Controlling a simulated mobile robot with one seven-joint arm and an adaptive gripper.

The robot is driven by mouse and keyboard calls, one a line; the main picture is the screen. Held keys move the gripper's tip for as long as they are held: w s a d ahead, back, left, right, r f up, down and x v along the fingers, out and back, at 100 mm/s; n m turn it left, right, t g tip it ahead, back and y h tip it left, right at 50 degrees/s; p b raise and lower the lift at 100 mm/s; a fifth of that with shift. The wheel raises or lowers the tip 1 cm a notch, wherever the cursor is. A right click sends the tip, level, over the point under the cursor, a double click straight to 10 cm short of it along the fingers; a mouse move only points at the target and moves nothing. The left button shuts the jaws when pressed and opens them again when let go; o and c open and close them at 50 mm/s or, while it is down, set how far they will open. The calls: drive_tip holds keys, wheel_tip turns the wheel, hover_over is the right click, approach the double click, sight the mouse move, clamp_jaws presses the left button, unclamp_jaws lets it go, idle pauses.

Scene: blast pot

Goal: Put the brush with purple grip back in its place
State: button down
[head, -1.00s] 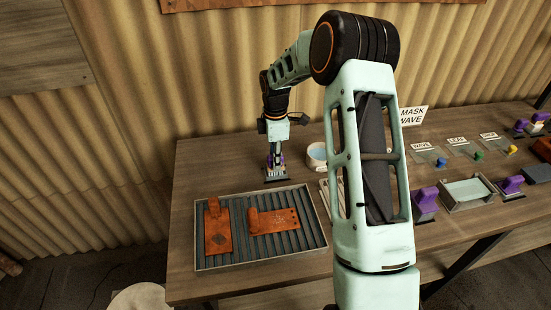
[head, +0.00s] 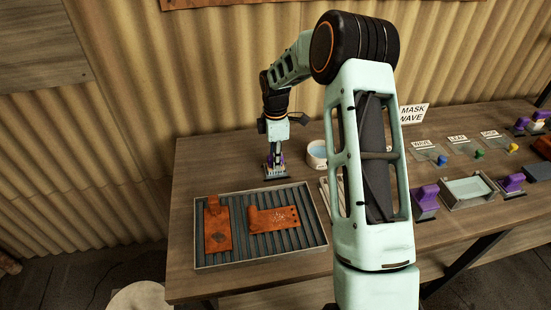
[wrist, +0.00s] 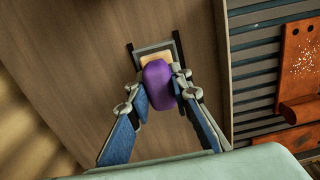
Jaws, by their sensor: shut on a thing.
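The brush with purple grip (wrist: 158,88) is upright between the fingers of my gripper (wrist: 163,95) in the wrist view. My gripper is shut on the purple grip. A beige part of the brush shows just beyond the grip. A dark, squared bracket (wrist: 179,50) on the tabletop lies around that beige part. I cannot tell whether the brush rests fully down in it. In the head view my gripper (head: 276,159) is low over the table's back left, behind the ribbed tray, and its fingers hide most of the brush.
The ribbed tray (head: 318,230) in front holds two rusty orange plates (head: 217,228). A round cup of blue liquid (head: 317,152) stands right of my gripper. Further right are purple-handled tools (head: 426,197), a clear-sided bin (head: 467,190) and small labelled cards. Bare wood lies left of my gripper.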

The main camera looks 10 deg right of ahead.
drive_tip(key=shift+f, duration=0.1)
drive_tip(key=c, duration=1.7)
unclamp_jaws()
drive_tip(key=shift+o, duration=0.2)
wheel_tip(320, 180, up, 12)
